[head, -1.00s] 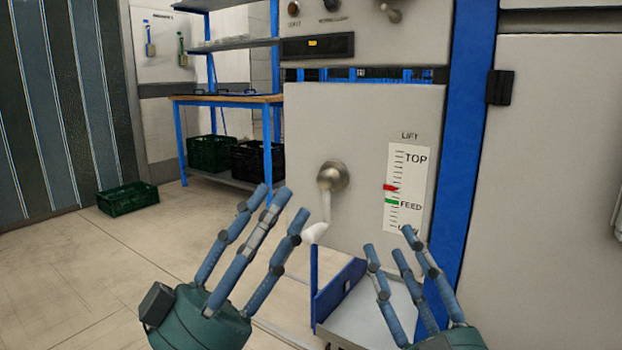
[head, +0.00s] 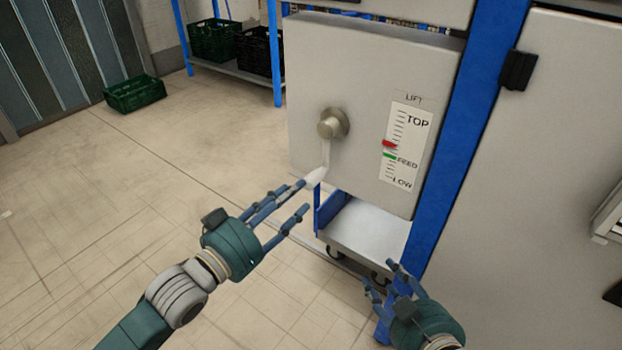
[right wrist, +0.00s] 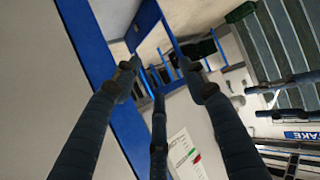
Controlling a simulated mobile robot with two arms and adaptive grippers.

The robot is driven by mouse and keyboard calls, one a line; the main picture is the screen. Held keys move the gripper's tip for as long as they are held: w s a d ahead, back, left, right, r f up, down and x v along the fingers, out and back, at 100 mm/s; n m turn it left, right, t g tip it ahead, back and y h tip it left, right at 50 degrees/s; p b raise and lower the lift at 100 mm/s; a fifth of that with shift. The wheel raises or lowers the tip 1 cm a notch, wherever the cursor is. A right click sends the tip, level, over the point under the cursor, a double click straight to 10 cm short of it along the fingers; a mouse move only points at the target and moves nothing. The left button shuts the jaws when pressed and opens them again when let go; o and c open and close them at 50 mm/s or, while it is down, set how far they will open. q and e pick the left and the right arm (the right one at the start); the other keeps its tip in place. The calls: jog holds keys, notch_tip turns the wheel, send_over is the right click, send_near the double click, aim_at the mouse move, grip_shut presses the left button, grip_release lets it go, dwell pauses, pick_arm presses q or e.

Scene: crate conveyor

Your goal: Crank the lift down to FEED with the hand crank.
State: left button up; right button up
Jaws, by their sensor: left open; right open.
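The hand crank (head: 333,124) sits on the grey lift panel, its arm hanging down and slightly left to a white handle (head: 316,177). My left gripper (head: 292,198) is open, with its fingertips at the lower left of the handle; I cannot tell whether they touch it. The LIFT scale (head: 408,145) is right of the crank. Its red pointer (head: 389,143) stands just above the green FEED mark (head: 389,156). My right gripper (head: 386,282) is open and empty, below the panel to the right. The scale (right wrist: 184,157) also shows in the right wrist view, between the spread fingers.
A blue post (head: 470,130) stands right of the panel. A wheeled cart with a pale top (head: 370,228) is under the panel.

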aim_at(311, 181)
pick_arm(q)
jog(key=b+x, duration=0.1)
jog(key=x, duration=0.5)
jog(key=shift+w+d, duration=0.3)
pick_arm(e)
jog(key=w+a+r+t+y, duration=0.1)
jog(key=w+r+t, duration=0.2)
jog(key=r, duration=0.5)
jog(key=shift+a+t, duration=0.4)
jog(key=shift+t, duration=0.1)
jog(key=shift+w, duration=0.1)
pick_arm(q)
grip_shut()
pick_arm(e)
jog(key=shift+f, duration=0.1)
